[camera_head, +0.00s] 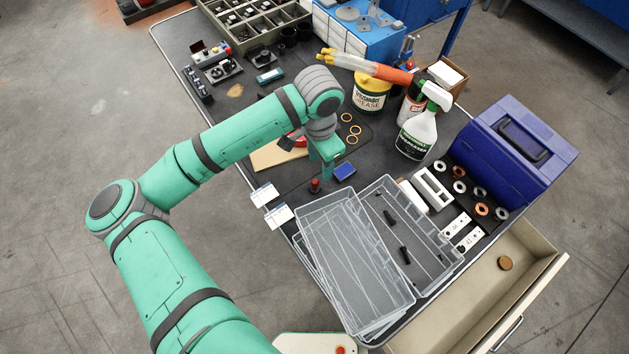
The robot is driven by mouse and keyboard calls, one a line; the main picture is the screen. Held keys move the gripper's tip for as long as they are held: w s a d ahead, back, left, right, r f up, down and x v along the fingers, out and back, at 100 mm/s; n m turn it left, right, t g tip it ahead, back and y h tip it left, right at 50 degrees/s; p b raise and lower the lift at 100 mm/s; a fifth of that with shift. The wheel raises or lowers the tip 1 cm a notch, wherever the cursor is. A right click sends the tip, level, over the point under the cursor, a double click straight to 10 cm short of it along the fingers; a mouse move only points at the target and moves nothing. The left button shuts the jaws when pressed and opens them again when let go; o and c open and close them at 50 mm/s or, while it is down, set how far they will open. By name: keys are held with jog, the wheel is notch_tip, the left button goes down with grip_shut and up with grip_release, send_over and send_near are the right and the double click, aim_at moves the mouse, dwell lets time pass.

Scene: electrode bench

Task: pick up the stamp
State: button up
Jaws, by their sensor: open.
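The stamp seems to be the small piece with a red knob and a dark foot (315,186), upright near the front left edge of the dark bench top. A small blue pad (344,171) lies just to its right. My gripper (326,172) points down at the end of my green arm, just above and behind the stamp in the picture. It is open and nothing shows between its fingers. The fingertips are small here, so the gap to the stamp is hard to judge.
Clear plastic trays (355,262) stand in front, beside an open drawer (480,310). White labels (278,215) hang at the left edge. A spray bottle (417,135), a grease tub (371,92) and a blue case (510,150) stand behind and right. Brass-coloured rings (352,140) lie behind the gripper.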

aim_at(316, 180)
jog(key=f, duration=0.2)
jog(key=a+f, duration=0.1)
jog(key=f, duration=0.2)
jog(key=shift+s+a+f, duration=0.3)
jog(key=shift+s+a, duration=0.05)
jog(key=shift+s, duration=0.05)
jog(key=shift+w+d+f, duration=0.1)
jog(key=shift+f, duration=1.25)
jog(key=shift+w+d+f, duration=0.1)
jog(key=shift+f, duration=1.25)
jog(key=shift+w, duration=0.2)
grip_shut()
